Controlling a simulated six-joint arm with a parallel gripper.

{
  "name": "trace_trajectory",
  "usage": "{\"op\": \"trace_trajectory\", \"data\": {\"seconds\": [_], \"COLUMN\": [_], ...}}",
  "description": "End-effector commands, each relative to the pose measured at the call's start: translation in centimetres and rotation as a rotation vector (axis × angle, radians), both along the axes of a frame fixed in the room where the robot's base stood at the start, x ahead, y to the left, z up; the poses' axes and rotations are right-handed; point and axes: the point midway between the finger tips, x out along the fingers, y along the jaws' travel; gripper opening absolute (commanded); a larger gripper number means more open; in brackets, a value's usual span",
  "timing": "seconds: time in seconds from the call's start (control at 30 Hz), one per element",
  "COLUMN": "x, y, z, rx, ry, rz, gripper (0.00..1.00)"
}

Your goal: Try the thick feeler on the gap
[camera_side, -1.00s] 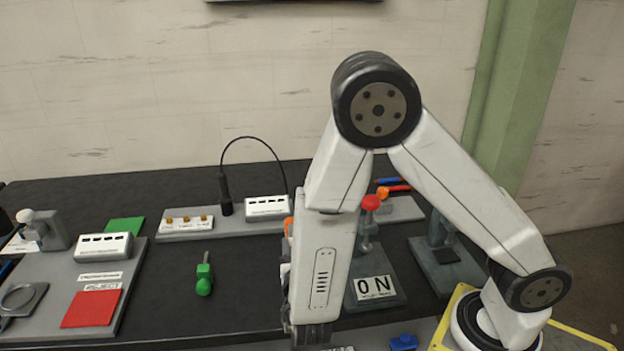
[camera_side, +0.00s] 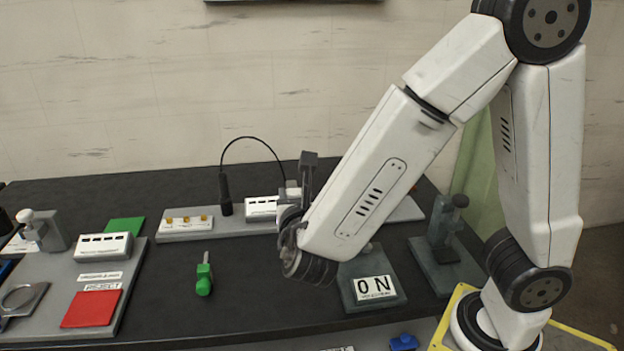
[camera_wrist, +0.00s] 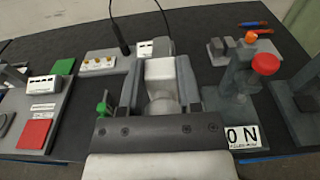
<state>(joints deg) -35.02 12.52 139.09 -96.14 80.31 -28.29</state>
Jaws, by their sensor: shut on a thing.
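My gripper (camera_wrist: 159,78) is shut on a pale grey-white block with a rounded part, held between its two dark fingers. In the side view my gripper (camera_side: 298,190) is raised above the bench, in front of the rear grey strip, and a bit of the pale block (camera_side: 291,188) shows beside a dark finger. I cannot tell whether this block is the thick feeler. A green-handled tool (camera_side: 204,278) with a short thin shank lies on the black bench; its green part also shows in the wrist view (camera_wrist: 102,108). I cannot make out the gap.
A grey stand with a red knob (camera_wrist: 265,64) and an "ON" sign (camera_side: 375,288) stands to the right. Another dark stand (camera_side: 445,240) is beside it. A red plate (camera_side: 91,308), green plate (camera_side: 125,225) and slotted white box (camera_side: 104,246) are left. Bench around the green tool is clear.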

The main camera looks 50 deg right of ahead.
Motion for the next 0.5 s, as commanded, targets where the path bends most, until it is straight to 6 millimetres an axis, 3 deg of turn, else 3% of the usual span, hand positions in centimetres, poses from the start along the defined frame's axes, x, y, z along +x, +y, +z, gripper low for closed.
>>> {"op": "trace_trajectory", "data": {"seconds": [0.3, 0.5], "x": [0.0, 0.7], "y": [0.0, -2.2], "z": [2.7, 2.4], "rx": [0.018, 0.056], "ry": [0.013, 0.046], "rz": [0.0, -0.138], "gripper": [0.0, 0.0]}}
